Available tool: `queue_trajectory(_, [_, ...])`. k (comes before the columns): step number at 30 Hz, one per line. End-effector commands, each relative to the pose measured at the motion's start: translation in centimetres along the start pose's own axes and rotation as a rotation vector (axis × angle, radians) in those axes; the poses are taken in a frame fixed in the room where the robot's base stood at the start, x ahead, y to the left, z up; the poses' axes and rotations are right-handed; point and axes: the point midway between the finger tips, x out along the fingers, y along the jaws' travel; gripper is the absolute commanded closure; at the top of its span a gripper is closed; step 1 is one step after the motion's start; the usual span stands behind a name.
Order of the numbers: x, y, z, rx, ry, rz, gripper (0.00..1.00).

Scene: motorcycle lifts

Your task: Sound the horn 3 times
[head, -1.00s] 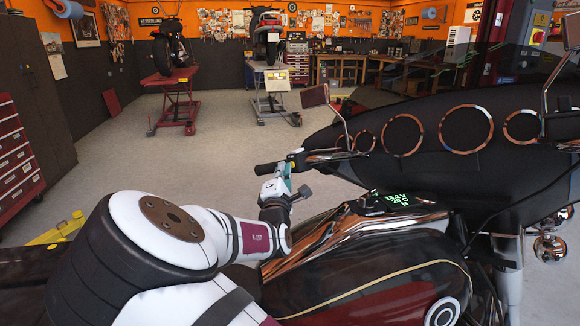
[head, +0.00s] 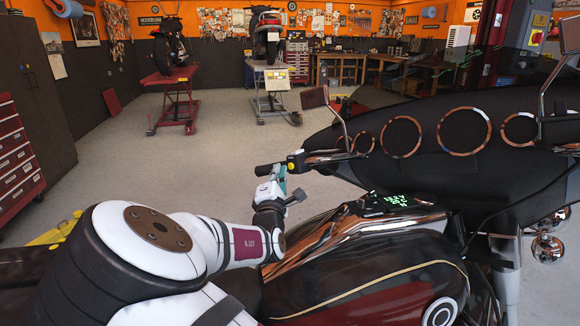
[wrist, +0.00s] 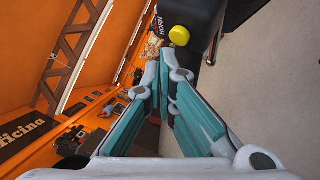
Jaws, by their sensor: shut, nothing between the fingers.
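The horn button is a round yellow knob (head: 291,166) on the black switch housing at the motorcycle's near handlebar. In the wrist view the yellow button (wrist: 179,36) stands out from the black housing (wrist: 190,14), beside a white label reading HORN. My gripper (head: 281,169) is shut and empty, just left of the button in the head view. In the wrist view its teal fingers (wrist: 159,62) meet below and left of the button. A small gap shows between the fingertips and the button, so they seem apart.
The black handlebar grip (head: 266,170) lies just behind my gripper. A mirror (head: 315,97) rises on a stalk to the right. Open floor (head: 200,170) lies to the left.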

Motion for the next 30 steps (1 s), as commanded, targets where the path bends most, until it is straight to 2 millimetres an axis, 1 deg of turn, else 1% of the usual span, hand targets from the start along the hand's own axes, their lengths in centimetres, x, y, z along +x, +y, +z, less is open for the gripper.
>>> queue_trajectory(7, [-0.2,0.1,-0.2,0.0,0.001,0.0,1.0])
queue_trajectory(21, [-3.0,2.3,-2.2,0.0,0.002,0.001,1.0])
queue_trajectory(25, [-3.4,2.5,-2.5,0.001,0.0,0.0,1.0])
queue_trajectory(30, [-3.5,2.5,-2.6,0.0,0.0,0.0,1.0])
